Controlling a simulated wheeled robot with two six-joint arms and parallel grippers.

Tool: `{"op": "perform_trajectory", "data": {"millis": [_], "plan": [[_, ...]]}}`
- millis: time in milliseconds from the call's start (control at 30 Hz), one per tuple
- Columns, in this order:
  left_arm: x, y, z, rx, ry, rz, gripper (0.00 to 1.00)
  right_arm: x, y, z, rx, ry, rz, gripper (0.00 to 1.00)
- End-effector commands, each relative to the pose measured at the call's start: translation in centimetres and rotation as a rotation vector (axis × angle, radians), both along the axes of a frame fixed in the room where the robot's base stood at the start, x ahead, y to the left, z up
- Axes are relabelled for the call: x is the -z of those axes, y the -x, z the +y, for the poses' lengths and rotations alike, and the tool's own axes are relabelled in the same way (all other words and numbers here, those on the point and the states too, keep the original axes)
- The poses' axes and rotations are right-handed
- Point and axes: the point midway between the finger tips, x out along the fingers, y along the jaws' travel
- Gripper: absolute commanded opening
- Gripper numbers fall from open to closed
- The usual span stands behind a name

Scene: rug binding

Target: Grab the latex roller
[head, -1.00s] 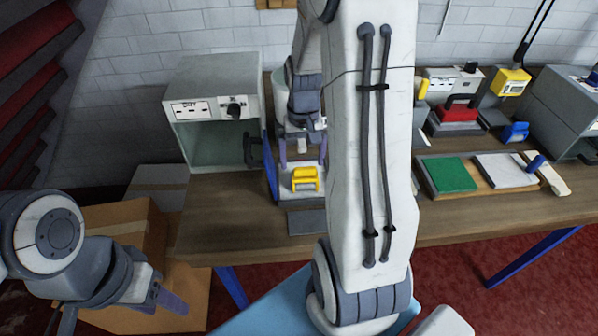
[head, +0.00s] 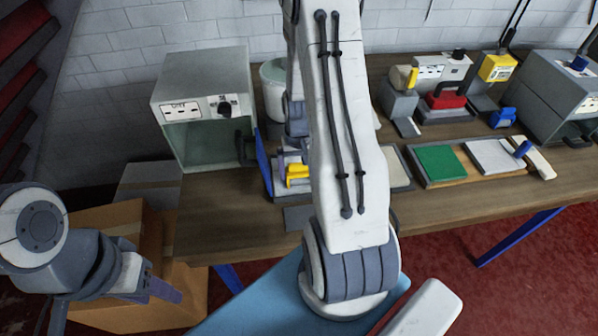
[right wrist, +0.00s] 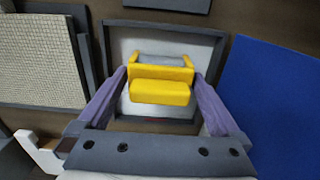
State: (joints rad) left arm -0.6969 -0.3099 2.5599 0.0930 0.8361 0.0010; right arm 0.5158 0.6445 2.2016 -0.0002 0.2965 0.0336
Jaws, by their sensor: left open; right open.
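The latex roller, with a yellow frame (right wrist: 160,84) and a grey cylinder, lies in a shallow dark-rimmed tray (right wrist: 212,42) in the right wrist view. In the head view the yellow roller (head: 297,173) shows just left of my right arm. I cannot tell the height of the fingertips over the tray. My left gripper (head: 163,290) is open and empty at the lower left, in front of the cardboard boxes.
A blue panel (head: 263,160) stands just left of the tray. A grey open-fronted cabinet (head: 200,80) is behind it. A green pad (head: 440,162) and red-topped device (head: 446,100) are to the right. A textured mat (right wrist: 40,60) shows beside the tray.

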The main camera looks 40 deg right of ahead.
Motion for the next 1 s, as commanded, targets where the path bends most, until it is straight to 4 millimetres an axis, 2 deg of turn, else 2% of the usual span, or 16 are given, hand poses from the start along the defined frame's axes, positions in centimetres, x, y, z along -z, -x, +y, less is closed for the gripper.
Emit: {"op": "perform_trajectory", "data": {"millis": [133,367,400,467,600,633,1000], "plan": [[-0.26,0.0,0.0,0.0,0.0,0.0,0.5,1.25,0.06,-0.03,0.001,-0.001,0.001,1.0],[-0.22,0.01,0.0,0.0,0.0,0.0,0.5,1.42,0.0,-0.06,0.001,0.001,-0.002,1.0],[-0.21,0.01,0.0,0.0,0.0,0.0,0.5,1.42,0.0,-0.06,0.001,0.001,-0.001,0.92],[-0.21,0.01,0.0,0.0,0.0,0.0,0.5,1.41,0.0,-0.06,0.001,0.001,-0.001,0.69],[-0.22,0.0,0.01,0.0,0.0,0.0,0.5,1.4,0.0,-0.06,0.001,0.001,-0.001,0.16],[-0.23,0.0,0.0,0.0,0.0,0.0,0.5,1.36,-0.02,-0.07,0.001,0.001,-0.002,0.12],[-0.02,0.0,0.0,0.0,0.0,0.0,0.5,0.74,-0.11,-0.11,0.001,0.003,-0.004,0.12]]}}
